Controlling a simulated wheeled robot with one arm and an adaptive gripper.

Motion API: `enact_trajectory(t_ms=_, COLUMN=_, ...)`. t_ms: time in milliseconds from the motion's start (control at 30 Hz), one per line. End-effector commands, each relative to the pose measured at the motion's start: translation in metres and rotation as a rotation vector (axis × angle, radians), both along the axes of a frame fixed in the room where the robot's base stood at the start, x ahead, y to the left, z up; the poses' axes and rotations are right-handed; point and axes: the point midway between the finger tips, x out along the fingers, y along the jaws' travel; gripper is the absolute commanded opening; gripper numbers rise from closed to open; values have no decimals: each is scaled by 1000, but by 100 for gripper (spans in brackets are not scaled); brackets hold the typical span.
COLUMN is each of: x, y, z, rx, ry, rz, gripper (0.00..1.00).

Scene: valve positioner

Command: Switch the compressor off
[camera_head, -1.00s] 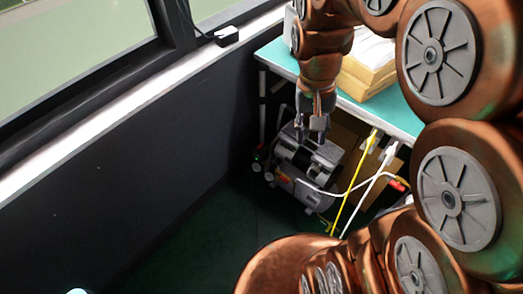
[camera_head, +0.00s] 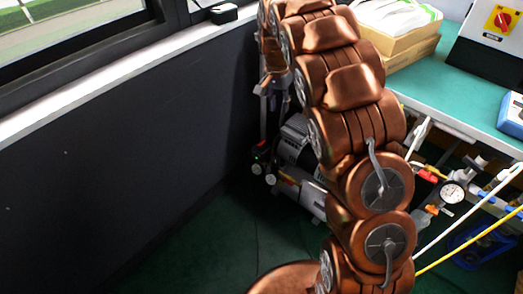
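The compressor (camera_head: 310,194) is a grey machine on the dark green floor, under the table and near the dark wall. A small green light and round gauges (camera_head: 257,169) show at its left end. My arm hides much of its right side and top. My gripper (camera_head: 277,103) is near the table's left end, above and slightly left of the compressor's visible body, apparently apart from it. The arm partly covers the gripper, and its finger opening is too small and dark to read. No power switch on the compressor can be made out.
The teal table (camera_head: 437,88) carries a cardboard tray of papers (camera_head: 412,47), a grey box with a red rotary switch (camera_head: 502,20) and a blue device (camera_head: 513,113). A pressure gauge (camera_head: 452,193) and hoses are at right. The floor at left (camera_head: 190,245) is clear.

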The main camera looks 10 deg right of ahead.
Motion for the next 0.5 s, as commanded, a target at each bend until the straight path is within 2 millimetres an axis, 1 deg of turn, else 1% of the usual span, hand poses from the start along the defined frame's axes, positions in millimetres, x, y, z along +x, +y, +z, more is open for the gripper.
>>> enact_trajectory(t_ms=33, x=13, y=2, z=-31, rx=4, ry=-2, rz=-15, gripper=35)
enact_trajectory(t_ms=67, x=20, y=3, z=-42, rx=6, ry=-6, rz=-26, gripper=35)
enact_trajectory(t_ms=100, x=29, y=5, z=-57, rx=10, ry=-10, rz=-39, gripper=35)
enact_trajectory(t_ms=167, x=42, y=8, z=-80, rx=16, ry=-16, rz=-60, gripper=35)
enact_trajectory(t_ms=200, x=50, y=10, z=-95, rx=21, ry=-20, rz=-74, gripper=35)
enact_trajectory(t_ms=333, x=73, y=18, z=-139, rx=38, ry=-30, rz=-113, gripper=35)
enact_trajectory(t_ms=400, x=83, y=22, z=-157, rx=47, ry=-35, rz=-131, gripper=35)
enact_trajectory(t_ms=500, x=92, y=27, z=-178, rx=59, ry=-39, rz=-152, gripper=35)
